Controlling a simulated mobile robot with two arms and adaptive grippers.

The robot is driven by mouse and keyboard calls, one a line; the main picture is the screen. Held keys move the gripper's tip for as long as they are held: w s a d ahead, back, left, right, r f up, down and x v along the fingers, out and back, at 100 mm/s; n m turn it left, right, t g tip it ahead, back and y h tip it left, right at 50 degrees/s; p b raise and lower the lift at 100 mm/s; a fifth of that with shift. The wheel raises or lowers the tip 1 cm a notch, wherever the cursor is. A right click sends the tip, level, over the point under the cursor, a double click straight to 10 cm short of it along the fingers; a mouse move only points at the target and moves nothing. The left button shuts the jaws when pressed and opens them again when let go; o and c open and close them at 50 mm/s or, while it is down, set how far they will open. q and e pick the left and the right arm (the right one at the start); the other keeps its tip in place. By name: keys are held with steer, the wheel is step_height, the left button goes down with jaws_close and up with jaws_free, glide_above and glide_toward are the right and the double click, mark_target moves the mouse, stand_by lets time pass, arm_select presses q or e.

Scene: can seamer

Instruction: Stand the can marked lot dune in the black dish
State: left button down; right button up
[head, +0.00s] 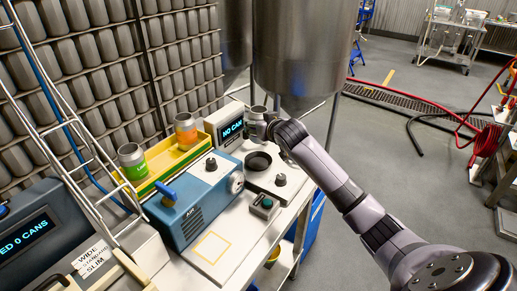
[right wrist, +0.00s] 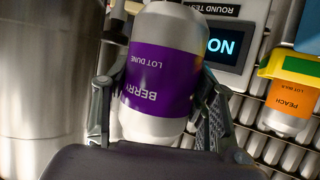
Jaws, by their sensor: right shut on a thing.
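The can marked lot dune (right wrist: 158,75) has a purple BERRY label and silver ends, and looks upside down in the right wrist view. My right gripper (right wrist: 158,105) is shut on it, one finger on each side. In the head view the right gripper (head: 268,127) holds the can (head: 257,113) beside the NO CAN display, above and behind the black dish (head: 258,161). The dish is round, looks empty and sits on a pale machine top. The can is apart from the dish. My left gripper is not in view.
A NO CAN display box (head: 229,127) stands close left of the held can. A yellow tray (head: 172,162) holds an orange-labelled can (head: 185,128) and a green-labelled can (head: 132,160). A blue AIR unit (head: 200,203), a dark knob (head: 280,180) and a button box (head: 265,206) stand near the dish.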

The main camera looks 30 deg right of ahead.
step_height(320, 180, down, 10)
steer(key=shift+p, duration=0.35)
steer(key=shift+f, duration=0.15)
steer(key=o, duration=0.8)
steer(key=shift+r, duration=0.3)
steer(key=shift+s+a, duration=0.1)
steer(key=shift+s, duration=0.1)
steer(key=v, duration=1.1)
steer(key=shift+s+r+b, duration=0.15)
steer(key=shift+s+b, duration=0.05)
steer(key=shift+b, duration=0.25)
